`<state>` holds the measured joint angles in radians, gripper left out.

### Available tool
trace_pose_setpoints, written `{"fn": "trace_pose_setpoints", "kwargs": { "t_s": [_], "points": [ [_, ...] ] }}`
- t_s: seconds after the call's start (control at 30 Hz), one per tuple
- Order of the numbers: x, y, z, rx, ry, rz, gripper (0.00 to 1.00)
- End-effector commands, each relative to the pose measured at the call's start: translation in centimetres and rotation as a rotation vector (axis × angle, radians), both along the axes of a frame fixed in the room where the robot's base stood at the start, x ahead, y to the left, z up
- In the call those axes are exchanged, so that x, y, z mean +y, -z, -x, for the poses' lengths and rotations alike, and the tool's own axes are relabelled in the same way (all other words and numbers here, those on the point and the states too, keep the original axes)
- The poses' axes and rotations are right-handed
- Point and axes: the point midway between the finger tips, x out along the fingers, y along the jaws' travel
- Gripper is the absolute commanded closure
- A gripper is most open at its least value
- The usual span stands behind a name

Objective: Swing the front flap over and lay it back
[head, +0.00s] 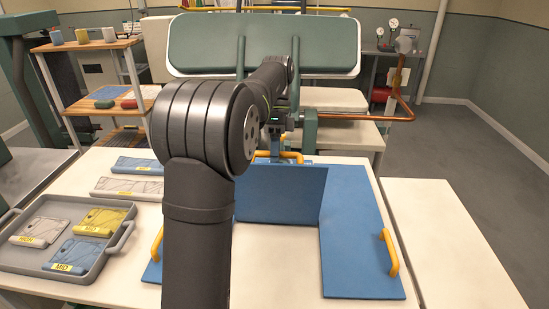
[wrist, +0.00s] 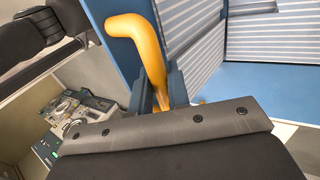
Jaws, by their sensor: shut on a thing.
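A blue folding board lies on the white table. One of its flaps (head: 285,195) stands raised, facing me, with its yellow handle (head: 291,157) at the top edge. My gripper (head: 275,150) is at that edge, shut on the handle. In the wrist view the yellow handle (wrist: 145,50) passes between my gripper's blue fingers (wrist: 163,92). Grey-and-white striped cloth (wrist: 268,38) shows against blue panel beyond it. My arm hides the left part of the board in the head view. I cannot tell how far the flap leans.
The right panel (head: 358,245) lies flat with a yellow handle (head: 390,251); another handle (head: 156,243) shows at left. A grey tray (head: 98,265) with labelled folded pieces stands at left. A green padded board (head: 265,45) stands behind; a copper pipe (head: 365,117) is at right.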

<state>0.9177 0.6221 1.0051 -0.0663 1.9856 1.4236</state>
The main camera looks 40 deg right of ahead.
Motion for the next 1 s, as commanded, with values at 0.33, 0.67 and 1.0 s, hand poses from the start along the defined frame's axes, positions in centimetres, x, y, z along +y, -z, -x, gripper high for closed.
{"fn": "trace_pose_setpoints", "kwargs": {
  "t_s": [0.33,0.67,1.0],
  "points": [
    [-0.03,0.20,0.03,0.001,0.000,-0.001,0.70],
    [0.00,0.03,0.04,0.001,0.000,-0.001,0.62],
    [0.77,0.03,0.81,0.000,0.001,0.000,0.62]
  ]
}}
